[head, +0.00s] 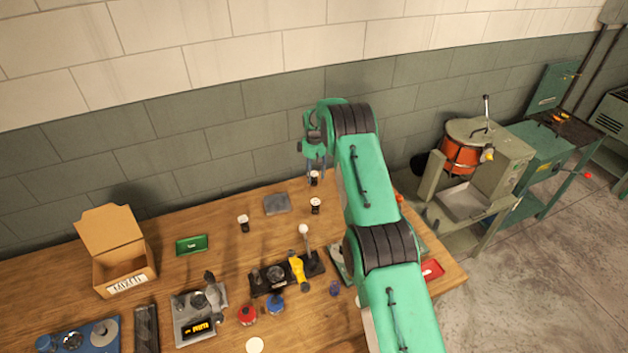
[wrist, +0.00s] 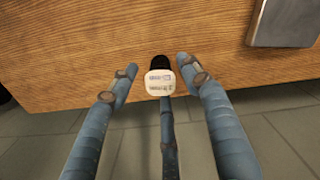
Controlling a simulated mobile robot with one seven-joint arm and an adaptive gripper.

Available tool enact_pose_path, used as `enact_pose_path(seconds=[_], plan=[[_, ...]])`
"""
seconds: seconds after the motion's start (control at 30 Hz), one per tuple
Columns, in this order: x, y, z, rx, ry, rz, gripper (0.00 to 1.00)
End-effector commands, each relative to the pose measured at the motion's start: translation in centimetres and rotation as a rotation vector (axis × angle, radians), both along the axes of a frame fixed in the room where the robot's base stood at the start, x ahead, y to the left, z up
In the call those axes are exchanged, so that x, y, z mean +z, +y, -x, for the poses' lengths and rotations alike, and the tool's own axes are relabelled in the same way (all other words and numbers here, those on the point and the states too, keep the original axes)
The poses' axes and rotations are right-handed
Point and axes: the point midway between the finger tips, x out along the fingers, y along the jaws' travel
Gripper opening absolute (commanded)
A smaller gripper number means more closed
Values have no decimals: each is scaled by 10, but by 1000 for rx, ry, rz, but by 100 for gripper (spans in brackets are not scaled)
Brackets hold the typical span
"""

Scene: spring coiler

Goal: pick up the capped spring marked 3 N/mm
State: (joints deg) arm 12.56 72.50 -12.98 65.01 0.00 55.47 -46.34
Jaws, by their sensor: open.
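Several small capped springs with black and white ends stand on the wooden bench. One capped spring (head: 314,178) is at the back edge under my gripper (head: 315,166). The others are a capped spring (head: 315,206) nearer the front and a capped spring (head: 243,223) to the left. In the wrist view, a capped spring (wrist: 160,83) shows its pale top between the spread fingers of my gripper (wrist: 157,70). Its printed marking is too small to read. The fingers are open, with gaps on both sides of the cap. A third finger lies below it in the picture.
A grey plate (head: 277,204) lies near the springs; it also shows in the wrist view (wrist: 285,22). A green tray (head: 191,244), a cardboard box (head: 116,255) and a lever tool (head: 297,268) stand on the bench. The wall is close behind.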

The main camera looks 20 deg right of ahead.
Motion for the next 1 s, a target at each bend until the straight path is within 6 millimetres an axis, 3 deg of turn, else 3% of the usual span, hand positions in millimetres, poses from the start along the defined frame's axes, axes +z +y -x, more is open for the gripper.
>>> enact_pose_path(seconds=[0.2,0.73,0.97,1.0], plan=[[-10,0,0,0,0,0,48],[-10,0,0,0,0,0,48],[-10,0,0,0,0,0,2],[-10,0,0,0,0,0,2]])
